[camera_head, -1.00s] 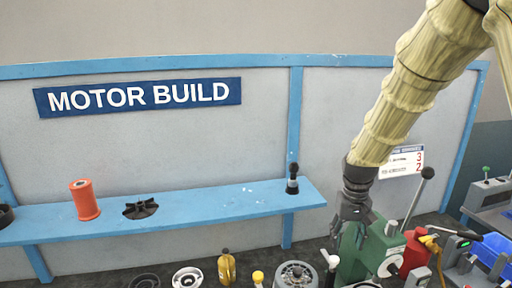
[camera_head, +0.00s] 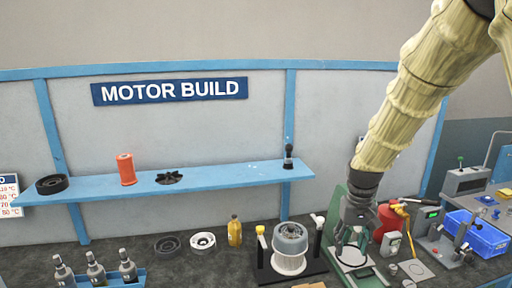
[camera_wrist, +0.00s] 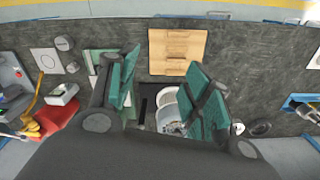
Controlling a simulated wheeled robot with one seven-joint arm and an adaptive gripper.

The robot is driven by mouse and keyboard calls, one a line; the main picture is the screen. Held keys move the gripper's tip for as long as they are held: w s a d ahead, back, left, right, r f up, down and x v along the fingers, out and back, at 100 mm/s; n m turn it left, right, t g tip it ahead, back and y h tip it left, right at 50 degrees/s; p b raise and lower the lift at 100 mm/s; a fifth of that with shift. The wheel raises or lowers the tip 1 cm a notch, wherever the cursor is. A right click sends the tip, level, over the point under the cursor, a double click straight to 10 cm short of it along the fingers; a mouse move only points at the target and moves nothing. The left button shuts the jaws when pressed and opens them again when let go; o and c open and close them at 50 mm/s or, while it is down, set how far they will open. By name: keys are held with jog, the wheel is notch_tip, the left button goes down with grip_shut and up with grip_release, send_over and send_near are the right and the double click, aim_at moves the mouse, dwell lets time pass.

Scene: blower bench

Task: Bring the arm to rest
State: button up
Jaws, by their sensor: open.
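My gripper (camera_head: 352,236) hangs from the arm over the right part of the bench, pointing down, in the head view. In the wrist view my gripper (camera_wrist: 160,85) shows its two green-padded fingers spread apart with nothing held between them. Near it stands a motor (camera_head: 290,240) with a white lower body, set between black uprights. The motor (camera_wrist: 168,108) also shows partly behind the fingers in the wrist view. A green press-like stand (camera_head: 336,215) is behind and beside the gripper, partly hidden by it.
A blue shelf (camera_head: 220,180) runs along the back, with an orange spool (camera_head: 126,169) on it. A yellow bottle (camera_head: 235,231) stands below. A blue bin (camera_head: 478,236) is at right, a wooden block (camera_wrist: 177,50) near the front.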

jog(key=s+a+f+b, duration=0.1)
jog(key=s+f, duration=0.3)
jog(key=f, duration=0.6)
jog(key=s+f+b, duration=0.1)
jog(key=s+f, duration=0.4)
jog(key=f, duration=0.6)
jog(key=s+a+f+b, duration=0.1)
jog(key=s+f, duration=0.3)
jog(key=f, duration=0.6)
jog(key=s+f+b, duration=0.1)
jog(key=s+f, duration=0.7)
jog(key=s, duration=0.4)
jog(key=s+a+f+b, duration=0.1)
jog(key=s+f, duration=0.7)
jog(key=s, duration=0.4)
jog(key=shift+s+a+b, duration=0.25)
jog(key=shift+b, duration=0.1)
